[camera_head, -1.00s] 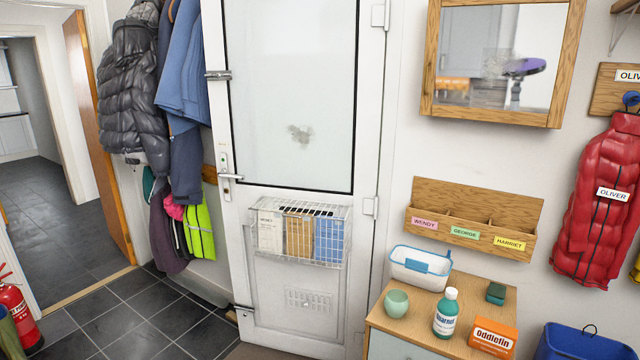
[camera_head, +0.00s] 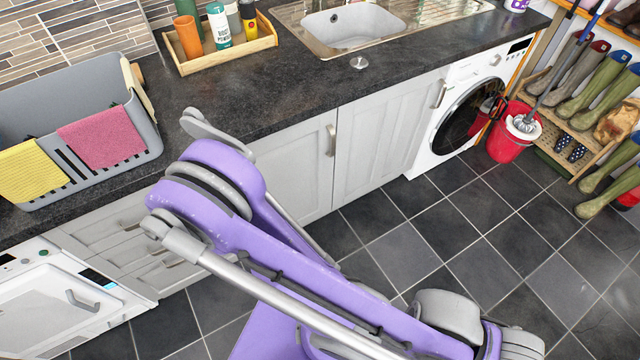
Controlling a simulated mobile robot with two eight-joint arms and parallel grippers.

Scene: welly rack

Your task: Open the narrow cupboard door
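Two pale grey cupboard doors stand under the dark worktop, and both look shut. The left door (camera_head: 297,165) is partly hidden by my purple arm and has an upright metal handle (camera_head: 331,140) near its right edge. The right door (camera_head: 380,135) has a similar handle (camera_head: 440,93) near its upper right corner. I cannot tell which of them is the narrow one. A purple arm of mine reaches across the middle of the view in front of the cupboards. Neither gripper can be made out.
The worktop (camera_head: 280,88) holds a grey basket (camera_head: 85,95) with cloths, a wooden tray (camera_head: 222,55) of bottles and a sink (camera_head: 352,28). Grey drawers (camera_head: 115,240) and a white appliance (camera_head: 60,305) stand left, a washing machine (camera_head: 445,140) right. A red bucket (camera_head: 508,140) is beside it.

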